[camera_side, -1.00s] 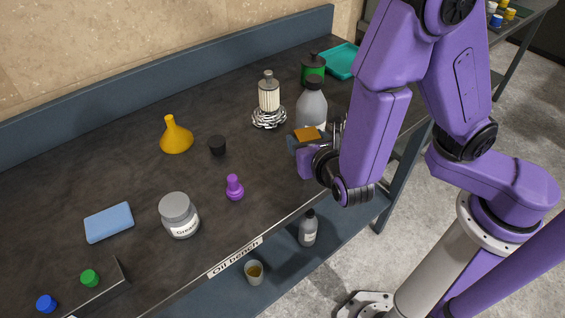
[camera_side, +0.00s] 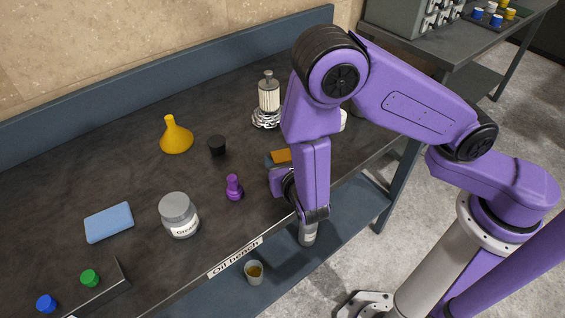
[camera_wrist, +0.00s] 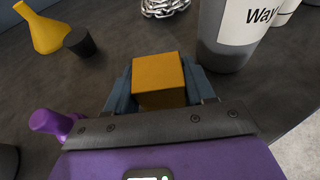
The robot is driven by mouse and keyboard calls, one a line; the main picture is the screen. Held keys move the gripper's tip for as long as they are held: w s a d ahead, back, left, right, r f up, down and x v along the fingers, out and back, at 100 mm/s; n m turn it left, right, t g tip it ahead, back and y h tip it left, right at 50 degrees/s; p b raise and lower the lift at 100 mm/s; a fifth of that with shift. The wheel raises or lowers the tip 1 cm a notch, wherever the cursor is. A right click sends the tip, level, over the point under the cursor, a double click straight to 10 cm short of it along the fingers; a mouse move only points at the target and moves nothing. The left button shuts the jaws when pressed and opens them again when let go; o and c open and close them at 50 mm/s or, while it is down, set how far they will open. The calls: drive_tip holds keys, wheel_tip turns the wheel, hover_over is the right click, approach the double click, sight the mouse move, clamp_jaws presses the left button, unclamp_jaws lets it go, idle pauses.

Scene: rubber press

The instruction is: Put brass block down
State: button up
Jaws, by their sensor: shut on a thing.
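The brass block (camera_wrist: 158,72) is an orange-gold cube between the two blue-grey fingers of my gripper (camera_wrist: 160,95) in the wrist view. My gripper is shut on it. In the side view the block (camera_side: 281,156) shows as a small orange patch beside my gripper (camera_side: 276,160), low over the front part of the dark bench (camera_side: 130,170). My arm partly covers it there. I cannot tell whether the block touches the bench top.
A purple knob-topped piece (camera_side: 234,187), a grease jar (camera_side: 180,214), a black cap (camera_side: 217,145) and a yellow funnel (camera_side: 175,135) stand to the left. A labelled grey bottle (camera_wrist: 225,35) is close at right in the wrist view.

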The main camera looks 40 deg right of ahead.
drive_tip(key=shift+f, duration=0.35)
drive_tip(key=shift+f, duration=0.15)
drive_tip(key=o, duration=1.4)
drive_tip(key=shift+s+a+r, duration=0.1)
drive_tip(key=shift+s+r, duration=0.1)
drive_tip(key=shift+r, duration=0.05)
drive_tip(key=v, duration=1.1)
drive_tip(key=shift+s, duration=0.3)
